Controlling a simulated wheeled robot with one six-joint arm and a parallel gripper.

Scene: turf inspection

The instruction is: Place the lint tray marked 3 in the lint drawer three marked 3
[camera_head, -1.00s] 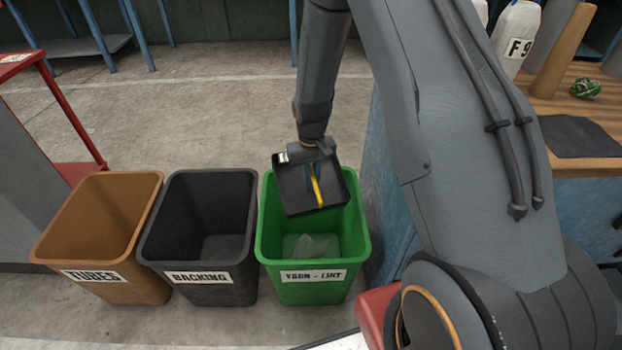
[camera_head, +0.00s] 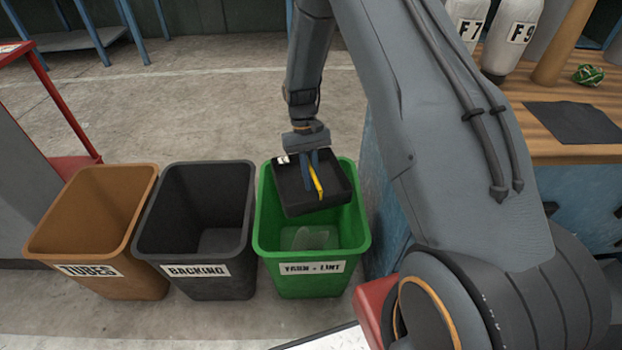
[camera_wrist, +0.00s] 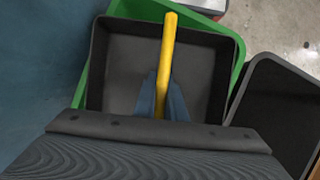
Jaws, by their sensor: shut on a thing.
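The black lint tray (camera_head: 296,194) hangs over the green bin marked YARN - LINT in the head view. In the wrist view the same tray (camera_wrist: 117,75) shows a bare dark inside with no lint on it. My gripper (camera_head: 314,180) is shut on the tray's yellow handle, which also runs up the middle of the wrist view (camera_wrist: 168,50). A small white label sits at the tray's upper left edge in the head view; its number is too small to read. The lint drawer marked 3 is not in view.
The green bin (camera_head: 264,225) holds a pale, translucent clump (camera_head: 309,238). The black BACKING bin (camera_head: 150,232) and brown TUBES bin (camera_head: 50,240) stand to its left. A wooden bench (camera_head: 548,92) with white cones is at the right, close to my arm.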

